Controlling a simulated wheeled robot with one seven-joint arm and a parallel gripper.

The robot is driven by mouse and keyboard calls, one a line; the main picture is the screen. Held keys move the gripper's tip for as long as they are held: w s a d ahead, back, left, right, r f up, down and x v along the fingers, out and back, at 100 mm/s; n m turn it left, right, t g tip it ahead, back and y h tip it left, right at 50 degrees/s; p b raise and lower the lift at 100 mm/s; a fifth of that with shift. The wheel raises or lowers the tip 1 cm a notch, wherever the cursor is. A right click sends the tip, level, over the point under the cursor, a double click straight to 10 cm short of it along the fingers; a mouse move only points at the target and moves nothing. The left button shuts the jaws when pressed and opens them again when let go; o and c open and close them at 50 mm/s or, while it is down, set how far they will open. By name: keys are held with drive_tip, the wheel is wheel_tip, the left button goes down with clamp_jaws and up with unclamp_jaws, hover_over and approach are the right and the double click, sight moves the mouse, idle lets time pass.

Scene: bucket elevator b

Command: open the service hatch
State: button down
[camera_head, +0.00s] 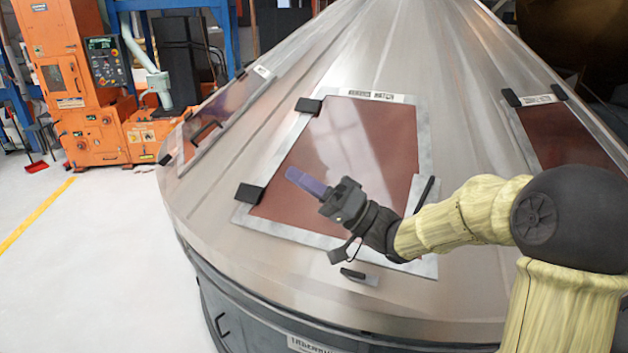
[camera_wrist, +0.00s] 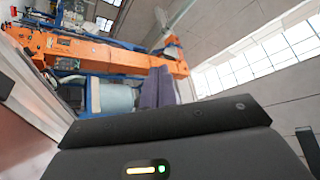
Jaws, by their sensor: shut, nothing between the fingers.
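The service hatch (camera_head: 345,140) is a reddish-brown panel in a pale grey frame on the sloping metal cone, with a label strip (camera_head: 375,96) above it. It lies flat against the cone and looks closed. Two black hinge-like blocks (camera_head: 308,105) sit on its left edge. A dark bar handle (camera_head: 425,193) is at its right edge, partly behind my arm. A small dark piece (camera_head: 352,273) sits below its lower edge. My gripper (camera_head: 303,180), with purple fingers, is shut and empty in front of the panel's lower left. The fingers (camera_wrist: 158,88) also show in the wrist view.
Similar panels flank it on the cone, at left (camera_head: 215,115) and right (camera_head: 570,135). An orange machine (camera_head: 65,60) stands at the back left. The floor (camera_head: 90,260) left of the cone is clear. My arm covers the hatch's lower right.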

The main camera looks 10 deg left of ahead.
drive_tip(key=p+x, duration=0.3)
drive_tip(key=x, duration=0.5)
drive_tip(key=shift+a+p, duration=0.3)
drive_tip(key=shift+a, duration=0.05)
drive_tip(key=shift+w, duration=0.1)
idle(1.1)
